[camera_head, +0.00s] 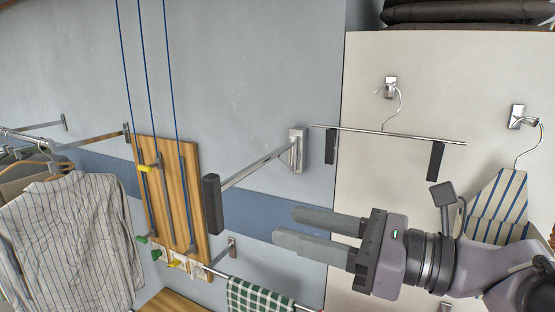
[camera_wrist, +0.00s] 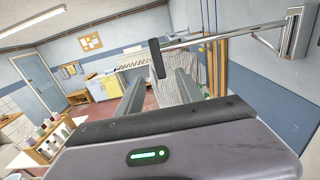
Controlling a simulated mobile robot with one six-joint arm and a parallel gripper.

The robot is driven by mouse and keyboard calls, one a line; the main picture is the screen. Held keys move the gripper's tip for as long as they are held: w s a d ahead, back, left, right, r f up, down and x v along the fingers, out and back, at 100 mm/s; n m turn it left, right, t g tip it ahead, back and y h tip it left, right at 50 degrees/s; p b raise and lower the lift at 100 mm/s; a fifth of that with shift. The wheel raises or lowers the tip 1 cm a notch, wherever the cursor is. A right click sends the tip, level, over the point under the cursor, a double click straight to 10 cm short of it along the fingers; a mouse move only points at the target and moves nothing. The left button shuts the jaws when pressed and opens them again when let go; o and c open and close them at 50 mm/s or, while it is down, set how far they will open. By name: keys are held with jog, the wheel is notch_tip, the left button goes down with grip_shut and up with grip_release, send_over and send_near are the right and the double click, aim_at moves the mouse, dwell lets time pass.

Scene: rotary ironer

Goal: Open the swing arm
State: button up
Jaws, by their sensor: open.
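The swing arm (camera_head: 259,167) is a metal bar that sticks out from a bracket (camera_head: 297,150) on the blue-grey wall. A dark block-shaped grip (camera_head: 212,204) is at its free end. In the wrist view the swing arm (camera_wrist: 222,36) crosses the upper right, with its dark grip (camera_wrist: 157,58) hanging just above and between my fingers. My gripper (camera_head: 286,228) is open and empty. In the head view its fingers point left, to the right of the dark grip and apart from it. In the wrist view my gripper (camera_wrist: 155,85) shows both fingers spread.
A wooden board (camera_head: 172,200) with blue cords stands behind the grip. Striped shirts (camera_head: 70,235) hang at the left. A clamp hanger (camera_head: 385,134) is on the pale panel above my gripper. A green checked cloth (camera_head: 258,298) hangs on a rail below.

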jog(key=p+x, duration=0.2)
jog(key=x, duration=1.5)
jog(key=shift+s+a+f, duration=0.15)
jog(key=shift+a+f, duration=0.05)
jog(key=shift+a, duration=0.2)
jog(key=shift+c, duration=0.2)
grip_shut()
jog(key=shift+a, duration=0.1)
